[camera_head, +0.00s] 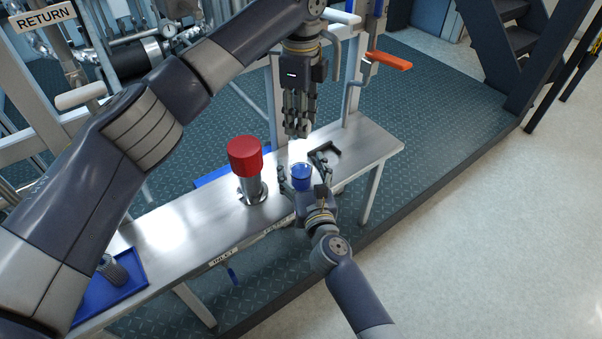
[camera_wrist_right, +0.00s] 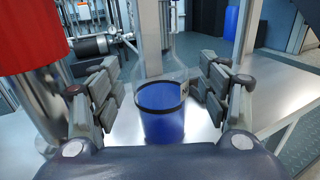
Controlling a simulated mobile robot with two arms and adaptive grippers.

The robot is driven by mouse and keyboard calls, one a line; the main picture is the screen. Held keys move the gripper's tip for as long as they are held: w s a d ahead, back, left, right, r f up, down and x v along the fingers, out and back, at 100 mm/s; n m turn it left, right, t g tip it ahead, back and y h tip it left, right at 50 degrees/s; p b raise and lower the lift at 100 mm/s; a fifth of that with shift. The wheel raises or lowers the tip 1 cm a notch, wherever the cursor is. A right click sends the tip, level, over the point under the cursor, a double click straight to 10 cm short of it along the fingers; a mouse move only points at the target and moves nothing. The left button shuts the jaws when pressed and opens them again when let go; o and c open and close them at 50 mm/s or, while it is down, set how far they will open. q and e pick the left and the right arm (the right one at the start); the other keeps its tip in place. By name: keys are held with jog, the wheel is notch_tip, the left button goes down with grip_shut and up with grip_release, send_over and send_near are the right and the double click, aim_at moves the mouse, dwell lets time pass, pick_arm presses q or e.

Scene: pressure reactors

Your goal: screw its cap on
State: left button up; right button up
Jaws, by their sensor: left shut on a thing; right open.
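A clear bottle with blue liquid (camera_head: 301,178) stands upright on the metal bench. In the right wrist view the same bottle (camera_wrist_right: 163,108) has clear shoulders narrowing upward, and its top is cut off by the frame. My right gripper (camera_head: 302,176) is open, with its fingers on either side of the bottle; the wrist view shows gaps between them and the glass. My left gripper (camera_head: 299,132) points down above the bottle and is shut on the cap, which its fingers almost wholly hide. I cannot tell whether the cap touches the bottle neck.
A red-topped metal cylinder (camera_head: 245,157) stands on the bench (camera_head: 180,226), left of the bottle and close to my right gripper. A blue tray (camera_head: 137,284) with a grey ribbed part (camera_head: 112,270) lies at the bench's left end. An orange-handled valve (camera_head: 389,60) is at the back.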

jog(key=shift+w+a, duration=0.1)
jog(key=shift+w, duration=0.3)
jog(key=c, duration=1.6)
pick_arm(q)
send_over(301, 152)
jog(key=shift+a+f, duration=0.1)
jog(key=shift+f, duration=2.35)
pick_arm(e)
jog(key=shift+c, duration=0.2)
pick_arm(q)
jog(key=shift+f, duration=0.1)
jog(key=shift+f, duration=0.8)
jog(key=shift+f, duration=0.55)
pick_arm(e)
grip_shut()
